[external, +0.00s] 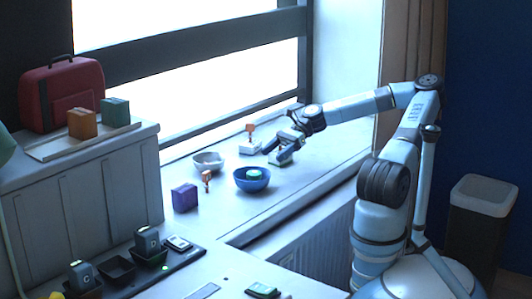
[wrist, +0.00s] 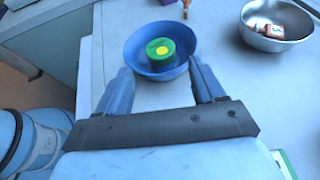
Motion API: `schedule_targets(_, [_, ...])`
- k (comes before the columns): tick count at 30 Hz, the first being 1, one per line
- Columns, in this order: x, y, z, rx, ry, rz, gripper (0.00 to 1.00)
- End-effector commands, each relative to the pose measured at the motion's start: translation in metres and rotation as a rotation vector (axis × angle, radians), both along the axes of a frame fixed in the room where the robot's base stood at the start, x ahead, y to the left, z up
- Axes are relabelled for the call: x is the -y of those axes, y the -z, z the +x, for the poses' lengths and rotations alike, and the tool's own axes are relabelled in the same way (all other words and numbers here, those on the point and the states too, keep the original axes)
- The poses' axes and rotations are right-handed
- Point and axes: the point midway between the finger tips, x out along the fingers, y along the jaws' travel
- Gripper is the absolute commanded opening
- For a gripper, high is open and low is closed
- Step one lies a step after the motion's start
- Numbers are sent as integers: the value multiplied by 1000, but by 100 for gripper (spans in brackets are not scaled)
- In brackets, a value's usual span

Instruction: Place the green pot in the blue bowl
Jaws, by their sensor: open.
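The blue bowl (external: 251,187) stands on the white window ledge. The green pot (external: 254,175) is inside it; in the wrist view the pot (wrist: 161,54) shows a green top with a yellow disc and sits within the rim of the bowl (wrist: 140,48). My gripper (external: 268,155) is over the ledge, behind and to the right of the bowl. In the wrist view my gripper (wrist: 160,75) has its fingers spread apart with nothing between them, the bowl lying beyond the fingertips. The pot's lower part is hidden by the bowl.
A metal bowl (external: 208,162) holding a small red-and-white item (wrist: 270,30) stands behind the blue bowl. A purple box (external: 185,197) and a small orange-topped figure (external: 207,181) stand to the left. A white block with an orange top (external: 250,143) is near the window.

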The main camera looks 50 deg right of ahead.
Motion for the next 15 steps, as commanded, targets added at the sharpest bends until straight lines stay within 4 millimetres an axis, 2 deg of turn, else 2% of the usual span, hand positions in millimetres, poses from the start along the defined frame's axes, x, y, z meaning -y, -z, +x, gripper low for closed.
schedule_targets(3, [16, -6, -3, 1, 2, -1, 68])
schedule_targets(6, [23, -10, -5, -1, 1, 0, 68])
schedule_targets(15, [29, -13, -6, 1, 0, 1, 68])
